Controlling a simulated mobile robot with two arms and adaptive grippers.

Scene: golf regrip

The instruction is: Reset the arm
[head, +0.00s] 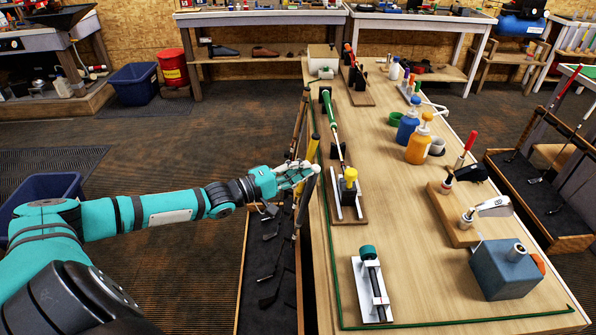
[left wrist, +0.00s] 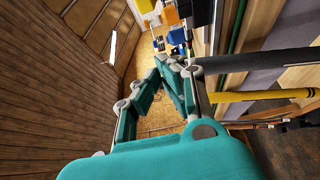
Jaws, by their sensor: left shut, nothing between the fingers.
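My left arm comes in from the left with a teal and grey gripper (head: 306,171) near the left edge of the wooden workbench (head: 400,270). The fingers look drawn together with nothing held; the left wrist view shows the gripper (left wrist: 168,62) with its tips converging. It is over the low rack of golf clubs (head: 268,262). A yellow grip (head: 313,147) is close beside the fingers; the yellow grip (left wrist: 265,95) and a dark grip (left wrist: 250,62) lie right of them in the left wrist view. Contact cannot be told. My right gripper is not in view.
A club with a green grip (head: 329,107) lies in a stand along the bench. A blue bottle (head: 408,122), an orange bottle (head: 419,143) and a blue-grey container (head: 504,270) stand farther right. Open floor (head: 180,150) lies left of the rack.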

